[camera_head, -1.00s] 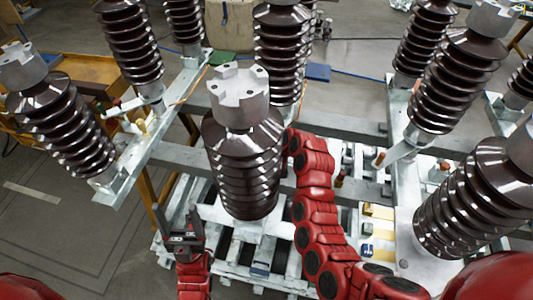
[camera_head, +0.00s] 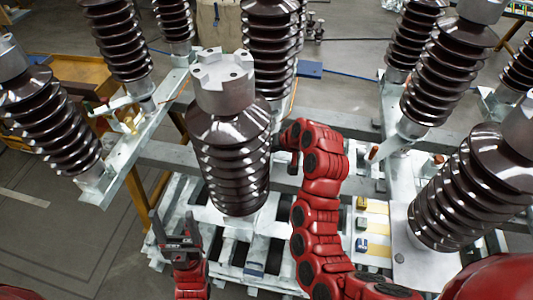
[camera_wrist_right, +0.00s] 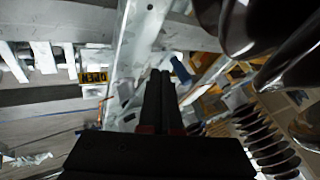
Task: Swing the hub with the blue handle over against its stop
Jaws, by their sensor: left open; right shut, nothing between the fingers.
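I cannot make out a hub with a blue handle for certain in the head view. A small blue piece (camera_wrist_right: 181,70) shows just past the fingertips in the right wrist view; I cannot tell whether it is the handle. My right gripper (camera_wrist_right: 160,78) is shut and empty, pointing along a pale metal beam. In the head view my red right arm bends left behind the central brown insulator, which hides its fingers. My left gripper (camera_head: 174,224) is open and empty, low in front of the frame and left of that insulator.
The ribbed central insulator (camera_head: 232,150) with a grey metal cap stands close beside my right arm. More insulators (camera_head: 465,190) stand on both sides on steel beams. An orange-tipped lever (camera_head: 374,152) and small yellow and blue blocks (camera_head: 361,245) are at the right.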

